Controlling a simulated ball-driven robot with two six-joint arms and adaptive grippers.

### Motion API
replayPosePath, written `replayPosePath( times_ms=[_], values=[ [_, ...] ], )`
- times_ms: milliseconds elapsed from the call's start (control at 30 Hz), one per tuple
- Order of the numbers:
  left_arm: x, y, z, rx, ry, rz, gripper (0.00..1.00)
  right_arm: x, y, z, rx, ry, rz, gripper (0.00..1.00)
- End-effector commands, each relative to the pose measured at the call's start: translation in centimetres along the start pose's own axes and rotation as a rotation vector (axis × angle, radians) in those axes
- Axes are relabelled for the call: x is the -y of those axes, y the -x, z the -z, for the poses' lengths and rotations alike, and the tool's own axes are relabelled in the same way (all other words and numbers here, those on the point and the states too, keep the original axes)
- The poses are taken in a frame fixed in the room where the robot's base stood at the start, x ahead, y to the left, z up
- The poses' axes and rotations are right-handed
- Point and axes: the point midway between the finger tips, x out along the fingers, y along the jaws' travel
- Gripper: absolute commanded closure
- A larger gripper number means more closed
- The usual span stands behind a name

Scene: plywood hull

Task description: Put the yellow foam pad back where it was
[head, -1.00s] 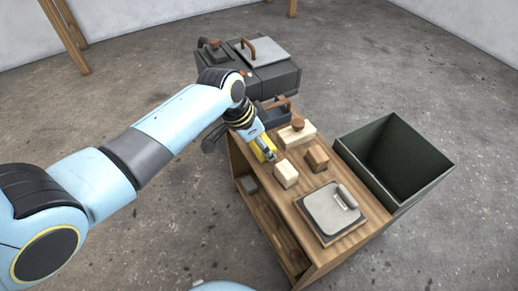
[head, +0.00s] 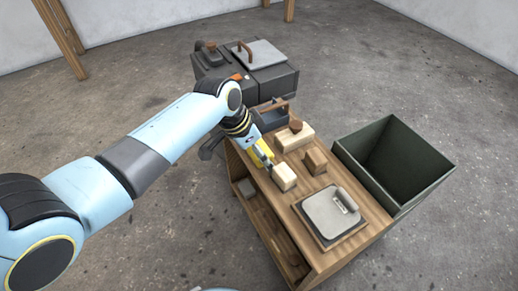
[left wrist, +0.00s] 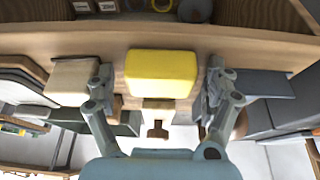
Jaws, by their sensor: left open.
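The yellow foam pad (head: 263,151) lies on the wooden bench top (head: 290,205), near its left edge, partly hidden by my left gripper (head: 266,160). In the left wrist view the pad (left wrist: 162,72) sits between the two spread fingers of my left gripper (left wrist: 160,84), with a gap on each side. The left gripper is open, down at the pad and holding nothing. My right gripper is not in view.
A pale wooden block (head: 284,177) stands close beside the gripper. Further along are a brown block (head: 315,161), a pale block with a knob (head: 295,136) and a grey plate with a handle (head: 331,212). An open dark green bin (head: 420,187) stands right of the bench.

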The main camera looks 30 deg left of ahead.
Motion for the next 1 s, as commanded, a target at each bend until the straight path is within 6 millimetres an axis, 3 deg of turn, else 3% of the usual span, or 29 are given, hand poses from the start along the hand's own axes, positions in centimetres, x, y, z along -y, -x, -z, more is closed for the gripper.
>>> replayPosePath(
  times_ms=[167,500,633,800,1000],
  values=[
    [0.1,1.2,0.3,-0.002,-0.001,0.002,0.14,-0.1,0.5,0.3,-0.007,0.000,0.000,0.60],
    [0.1,8.8,0.5,-0.004,-0.002,0.004,0.14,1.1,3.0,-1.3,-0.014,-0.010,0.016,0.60],
    [0.1,11.0,0.4,-0.003,-0.002,0.003,0.14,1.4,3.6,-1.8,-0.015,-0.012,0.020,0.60],
    [0.1,12.3,0.3,-0.002,0.000,0.001,0.14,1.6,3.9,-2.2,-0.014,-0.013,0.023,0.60],
    [0.0,12.5,0.2,-0.001,0.000,0.000,0.14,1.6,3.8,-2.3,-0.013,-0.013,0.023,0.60]
  ],
)
